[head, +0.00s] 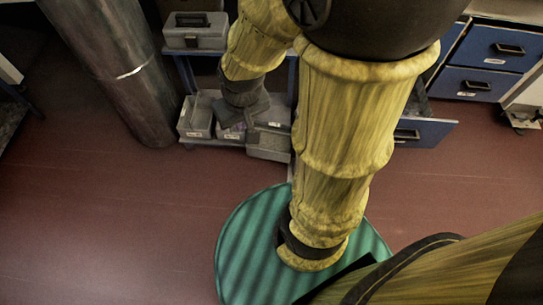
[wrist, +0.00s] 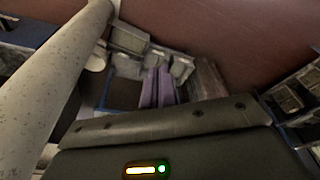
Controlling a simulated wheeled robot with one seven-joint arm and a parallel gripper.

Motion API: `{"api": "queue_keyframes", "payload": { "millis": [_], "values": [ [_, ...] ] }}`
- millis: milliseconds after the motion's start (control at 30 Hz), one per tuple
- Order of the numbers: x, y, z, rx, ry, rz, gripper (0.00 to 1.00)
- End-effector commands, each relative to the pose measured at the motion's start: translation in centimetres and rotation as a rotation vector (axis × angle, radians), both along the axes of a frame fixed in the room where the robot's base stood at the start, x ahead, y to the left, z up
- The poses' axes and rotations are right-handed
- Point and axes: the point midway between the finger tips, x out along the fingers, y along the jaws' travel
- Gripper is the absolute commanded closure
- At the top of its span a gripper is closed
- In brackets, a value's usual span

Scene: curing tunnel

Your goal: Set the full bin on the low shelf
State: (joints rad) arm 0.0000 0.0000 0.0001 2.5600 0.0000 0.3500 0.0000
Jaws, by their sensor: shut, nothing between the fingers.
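The low shelf (head: 183,143) is the bottom level of a blue-framed rack. Several grey bins stand on it: one at the left (head: 195,120), and one at the front right (head: 268,146) by the shelf's edge. Grey bins also show in the wrist view (wrist: 130,38). I cannot tell which bin is the full one, as their contents are too small or hidden. My gripper (wrist: 157,72) is shut and empty, its two purple fingers together, pointing toward the bins. In the head view my dark wrist hangs over the low shelf between the bins and hides part of them.
A grey toolbox (head: 195,32) sits on the rack's upper shelf. A thick metal column (head: 120,80) stands left of the rack. A blue drawer cabinet (head: 490,50) stands at the right, with a blue drawer front (head: 425,132) lower down. The red floor (head: 110,220) before the rack is clear.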

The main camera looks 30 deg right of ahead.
Motion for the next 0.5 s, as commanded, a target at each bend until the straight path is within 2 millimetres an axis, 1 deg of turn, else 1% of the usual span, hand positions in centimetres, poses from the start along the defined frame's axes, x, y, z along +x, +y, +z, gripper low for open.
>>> {"api": "queue_keyframes", "payload": {
  "millis": [67,167,267,367,467,500],
  "values": [
    [0.0,0.0,-0.1,0.0,0.0,-0.001,1.0],
    [0.4,-0.2,-0.7,0.0,0.005,-0.012,1.0],
    [1.4,-0.9,-2.4,-0.001,0.019,-0.04,1.0],
    [2.9,-1.9,-5.1,-0.002,0.04,-0.088,1.0],
    [4.7,-3.2,-8.7,-0.001,0.064,-0.149,1.0],
    [5.4,-3.8,-10.2,0.0,0.074,-0.176,1.0]
  ]
}}
